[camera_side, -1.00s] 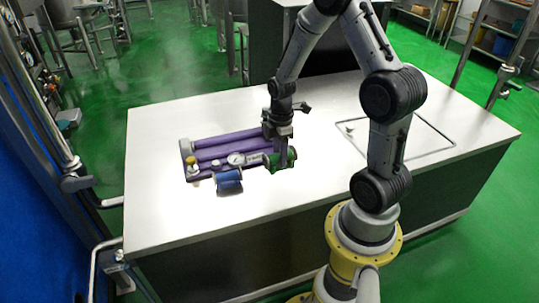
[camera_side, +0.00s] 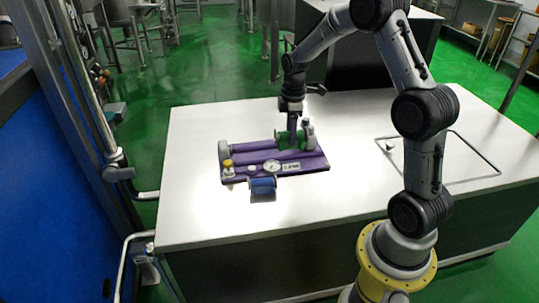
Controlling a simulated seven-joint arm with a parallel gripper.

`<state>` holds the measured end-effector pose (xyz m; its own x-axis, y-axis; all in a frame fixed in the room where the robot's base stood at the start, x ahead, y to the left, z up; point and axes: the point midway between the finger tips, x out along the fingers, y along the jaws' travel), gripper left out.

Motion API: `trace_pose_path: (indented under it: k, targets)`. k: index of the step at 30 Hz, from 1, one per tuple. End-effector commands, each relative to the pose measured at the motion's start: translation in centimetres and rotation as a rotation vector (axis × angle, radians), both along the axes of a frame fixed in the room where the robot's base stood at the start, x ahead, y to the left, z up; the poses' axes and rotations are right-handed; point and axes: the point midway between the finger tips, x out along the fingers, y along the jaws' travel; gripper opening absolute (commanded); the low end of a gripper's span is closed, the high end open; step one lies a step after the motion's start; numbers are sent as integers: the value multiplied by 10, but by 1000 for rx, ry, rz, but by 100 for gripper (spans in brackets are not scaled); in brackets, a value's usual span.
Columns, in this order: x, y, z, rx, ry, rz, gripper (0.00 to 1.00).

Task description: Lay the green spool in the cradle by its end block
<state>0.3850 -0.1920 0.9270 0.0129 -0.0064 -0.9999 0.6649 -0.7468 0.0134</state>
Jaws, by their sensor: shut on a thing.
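The green spool (camera_side: 281,139) is between the jaws of my gripper (camera_side: 292,133), which point straight down. The spool is at the back right of the purple fixture (camera_side: 312,163), over or in the cradle along its rear side, close to the grey end block (camera_side: 308,129) at the right. Another grey end block (camera_side: 224,152) stands at the left end. My jaws hide the middle of the spool. I cannot tell whether the spool touches the cradle or the end block.
A blue spool (camera_side: 262,190) lies on the white table (camera_side: 205,215) against the fixture's front edge. A dial gauge (camera_side: 271,167) and a yellow-topped fitting (camera_side: 228,168) sit along the fixture's front. A bent metal rail (camera_side: 470,145) lies at the right. The table's front is clear.

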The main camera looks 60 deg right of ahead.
Motion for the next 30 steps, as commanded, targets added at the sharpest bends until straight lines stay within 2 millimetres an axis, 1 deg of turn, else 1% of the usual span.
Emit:
trace_pose_path:
  k: [1,3,7,9,13,17,30]
  targets:
    - [19,-1,-1,-1,-3,5,0]
    - [39,-2,-3,-2,-6,10,0]
    - [66,-1,-11,-4,-10,29,0]
    - [74,1,-16,-4,-9,41,0]
    - [78,6,-28,3,6,53,0]
    - [90,5,-37,6,13,59,0]
    - [159,-23,-70,5,11,58,0]
